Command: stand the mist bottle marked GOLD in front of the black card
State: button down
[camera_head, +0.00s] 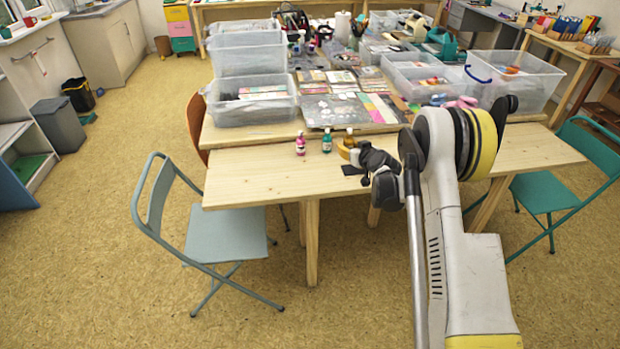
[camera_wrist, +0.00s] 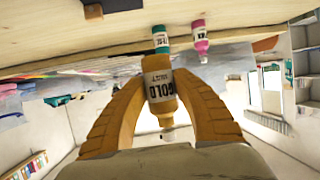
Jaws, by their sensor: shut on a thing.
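The mist bottle marked GOLD (camera_wrist: 160,88) is between the two yellow-brown fingers of my gripper (camera_wrist: 160,95) in the wrist view. The gripper is shut on it. The wrist view is upside down, with the table at its top, so the bottle is roughly upright. In the head view my gripper (camera_head: 346,152) is low over the front table, right of the other bottles; the held bottle is hard to make out there. The black card (camera_head: 352,169) lies near the gripper, partly hidden by my arm. A dark patch at the wrist view's top edge may be this card.
A pink bottle (camera_head: 300,146) and a teal bottle (camera_head: 327,142) stand to the left of my gripper. Behind them are a dark board with colored cards (camera_head: 322,113) and clear plastic bins (camera_head: 253,109). The table's left front area (camera_head: 255,185) is clear.

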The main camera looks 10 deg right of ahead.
jog(key=b, duration=0.4)
send_over(321, 173)
notch_tip(321, 173, down, 6)
jog(key=shift+d+f, duration=0.1)
jog(key=shift+f, duration=0.05)
notch_tip(321, 173, down, 4)
jog(key=shift+f+b, duration=0.1)
jog(key=shift+b, duration=0.8)
jog(key=c, duration=1.1)
grip_release()
jog(key=shift+o, duration=0.2)
